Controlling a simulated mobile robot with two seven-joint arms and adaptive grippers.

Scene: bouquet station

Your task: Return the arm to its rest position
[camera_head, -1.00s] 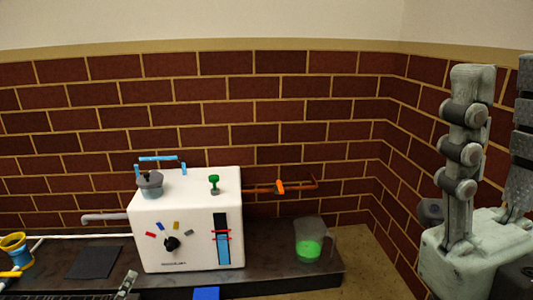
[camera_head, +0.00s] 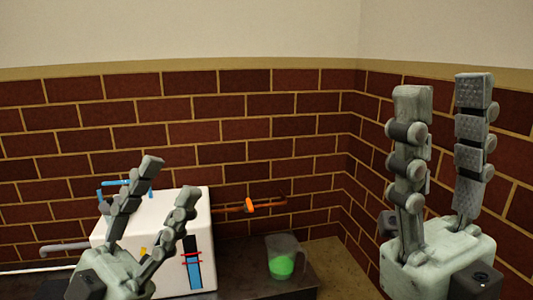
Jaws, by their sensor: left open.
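My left gripper (camera_head: 169,182) is at the lower left of the head view with its fingers pointing up. Its two fingers are spread apart with nothing held between them. It overlaps the white machine in the picture and hides much of its front. My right gripper (camera_head: 443,95) stands at the right, fingers pointing up. Its fingers are wide apart and nothing is between them.
The white machine (camera_head: 195,205) stands on the dark counter (camera_head: 245,288). A clear jug (camera_head: 284,258) with green liquid stands right of it. An orange valve (camera_head: 249,205) sits on a pipe by the brick wall (camera_head: 220,132). The counter ends right of the jug.

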